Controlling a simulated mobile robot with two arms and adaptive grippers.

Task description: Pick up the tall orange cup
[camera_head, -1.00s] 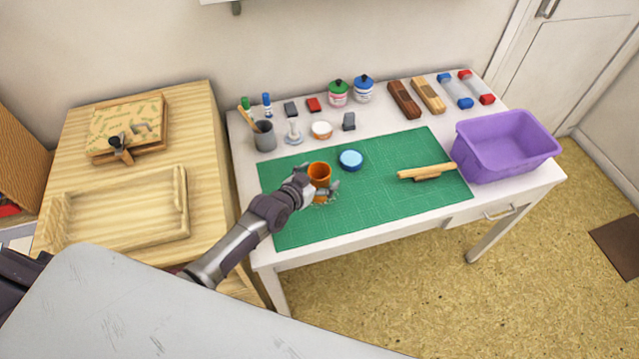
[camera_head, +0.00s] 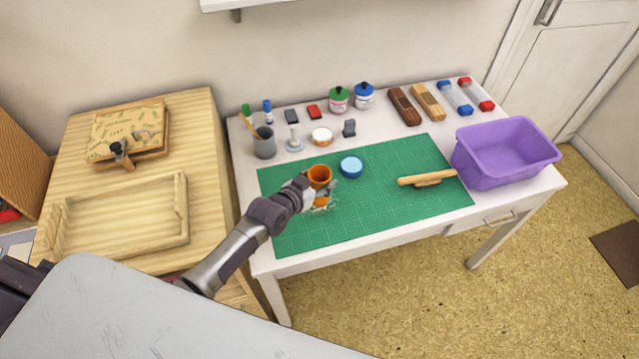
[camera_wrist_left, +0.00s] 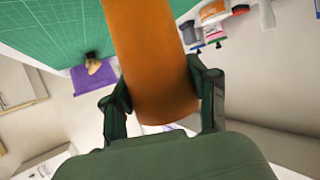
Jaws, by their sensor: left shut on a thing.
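The tall orange cup (camera_head: 320,174) stands upright at the left part of the green cutting mat (camera_head: 395,200). My left gripper (camera_head: 318,193) is shut on the cup, with a finger on each side of its body. In the left wrist view the orange cup (camera_wrist_left: 150,60) fills the space between the two dark fingers of my left gripper (camera_wrist_left: 163,95). My right gripper is not in view.
A wooden roller-like tool (camera_head: 427,178) lies near the purple bin (camera_head: 505,150). A grey pencil cup (camera_head: 265,142) and small stamping items stand behind the mat. The mat's front half is clear.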

